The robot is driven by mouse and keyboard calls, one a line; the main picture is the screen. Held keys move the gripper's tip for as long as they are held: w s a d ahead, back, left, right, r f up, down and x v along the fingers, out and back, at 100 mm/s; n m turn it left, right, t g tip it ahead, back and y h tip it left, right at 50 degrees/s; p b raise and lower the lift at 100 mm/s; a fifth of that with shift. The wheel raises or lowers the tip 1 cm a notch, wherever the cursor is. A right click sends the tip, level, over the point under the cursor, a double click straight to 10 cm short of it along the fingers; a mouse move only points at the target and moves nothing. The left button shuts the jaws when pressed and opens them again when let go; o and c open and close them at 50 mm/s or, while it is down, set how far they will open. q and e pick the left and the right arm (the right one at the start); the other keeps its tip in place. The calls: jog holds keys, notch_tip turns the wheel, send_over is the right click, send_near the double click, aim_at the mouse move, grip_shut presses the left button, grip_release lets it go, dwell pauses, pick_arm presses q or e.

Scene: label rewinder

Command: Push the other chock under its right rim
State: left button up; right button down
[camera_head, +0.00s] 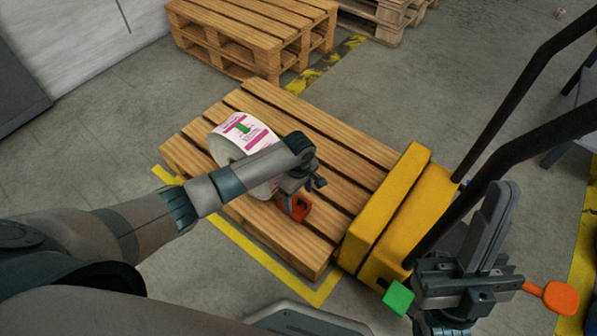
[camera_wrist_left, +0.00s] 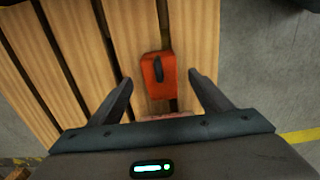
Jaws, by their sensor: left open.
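The label roll (camera_head: 228,150), white with magenta print, lies on the wooden pallet (camera_head: 325,135). An orange chock (camera_head: 301,207) sits on the slats at the roll's right side in the head view. In the left wrist view the orange chock (camera_wrist_left: 158,75), with a dark slot or handle on top, lies ahead of and between my fingers. My left gripper (camera_head: 312,181) is open above the chock; its spread fingers also show in the wrist view (camera_wrist_left: 160,88). No second chock can be made out. My right gripper (camera_head: 490,225) is at the lower right, its finger state unclear.
A yellow pallet truck body (camera_head: 400,205) with black handle bars (camera_head: 510,100) stands at the pallet's right end. More pallets (camera_head: 250,40) stand behind. Yellow tape (camera_head: 265,260) borders the pallet.

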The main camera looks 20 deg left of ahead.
pick_arm(q)
notch_tip(320, 180, up, 11)
jog(key=p, duration=0.3)
jog(key=shift+r+p, duration=0.2)
jog(key=shift+p, duration=0.2)
pick_arm(e)
jog(key=w+a+f+m+g+h, duration=0.1)
jog(key=a+f+g+h, duration=0.1)
jog(key=a+f+g, duration=0.3)
notch_tip(320, 180, down, 3)
jog(key=shift+a+f+g, duration=0.1)
jog(key=shift+a+g, duration=0.1)
jog(key=shift+g, duration=0.4)
jog(key=shift+w, duration=0.1)
